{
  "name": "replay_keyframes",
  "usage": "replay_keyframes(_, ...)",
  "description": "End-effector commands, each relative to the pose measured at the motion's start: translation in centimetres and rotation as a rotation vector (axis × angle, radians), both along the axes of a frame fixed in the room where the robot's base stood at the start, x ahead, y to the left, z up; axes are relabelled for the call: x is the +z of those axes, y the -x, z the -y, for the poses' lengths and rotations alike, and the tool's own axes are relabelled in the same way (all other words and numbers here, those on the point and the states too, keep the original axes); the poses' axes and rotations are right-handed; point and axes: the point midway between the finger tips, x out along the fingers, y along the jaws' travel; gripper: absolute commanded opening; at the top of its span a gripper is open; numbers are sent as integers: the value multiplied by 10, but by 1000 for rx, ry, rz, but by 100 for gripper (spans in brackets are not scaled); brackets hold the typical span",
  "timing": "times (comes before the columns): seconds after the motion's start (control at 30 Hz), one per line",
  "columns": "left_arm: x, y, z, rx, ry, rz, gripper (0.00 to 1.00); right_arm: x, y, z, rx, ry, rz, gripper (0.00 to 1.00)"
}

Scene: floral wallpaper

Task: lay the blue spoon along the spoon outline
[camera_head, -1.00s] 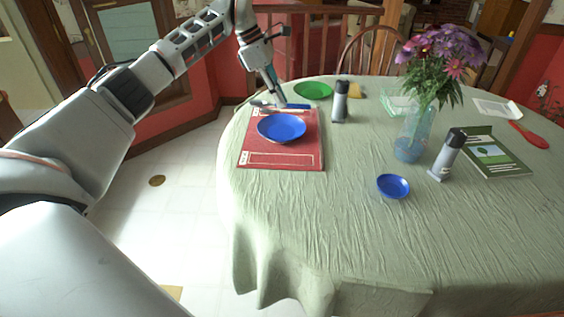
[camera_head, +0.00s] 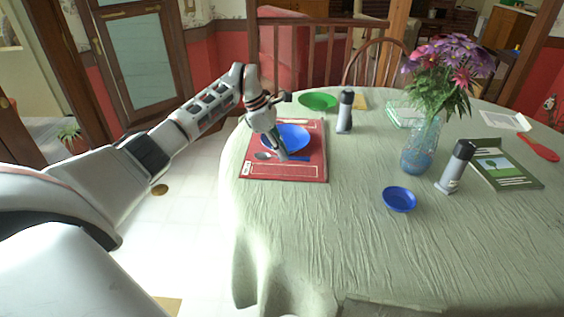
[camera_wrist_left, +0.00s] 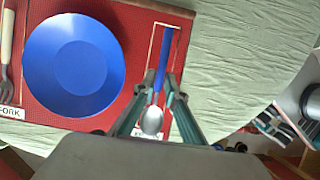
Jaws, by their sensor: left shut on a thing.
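The blue spoon (camera_wrist_left: 162,72) has a blue handle and a metal bowl. My left gripper (camera_head: 281,157) is shut on it, with the fingers (camera_wrist_left: 161,97) around its lower handle in the left wrist view. In the head view the spoon (camera_head: 299,159) is over the near strip of the red placemat (camera_head: 309,172). The white spoon outline (camera_wrist_left: 177,38) shows around the handle in the wrist view. The handle looks slightly tilted relative to it, and the fingers hide its lower part. I cannot tell whether the spoon touches the mat. My right gripper is out of view.
A blue plate (camera_wrist_left: 75,65) lies on the mat beside the spoon, with a fork (camera_wrist_left: 6,60) on its far side. The near tablecloth is clear.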

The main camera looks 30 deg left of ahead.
Motion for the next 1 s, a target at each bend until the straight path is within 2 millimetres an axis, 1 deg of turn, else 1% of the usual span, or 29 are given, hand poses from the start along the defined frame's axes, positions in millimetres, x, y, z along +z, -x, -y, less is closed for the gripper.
replay_keyframes(0.2,-32,1,1,0,2,-5,0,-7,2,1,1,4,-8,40)
replay_keyframes(0.27,-39,1,1,0,2,-5,0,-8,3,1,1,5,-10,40)
replay_keyframes(0.57,-40,0,0,0,0,-1,0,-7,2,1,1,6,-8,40)
replay_keyframes(0.67,-44,1,0,-1,-2,-3,0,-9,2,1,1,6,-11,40)
replay_keyframes(0.7,-43,1,0,0,-1,-2,19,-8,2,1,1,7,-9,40)
replay_keyframes(0.73,-43,1,0,0,-1,-2,27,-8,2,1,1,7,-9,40)
replay_keyframes(0.77,-43,1,0,0,-1,-2,28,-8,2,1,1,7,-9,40)
replay_keyframes(1.0,-43,0,0,0,-1,-2,28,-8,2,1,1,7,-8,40)
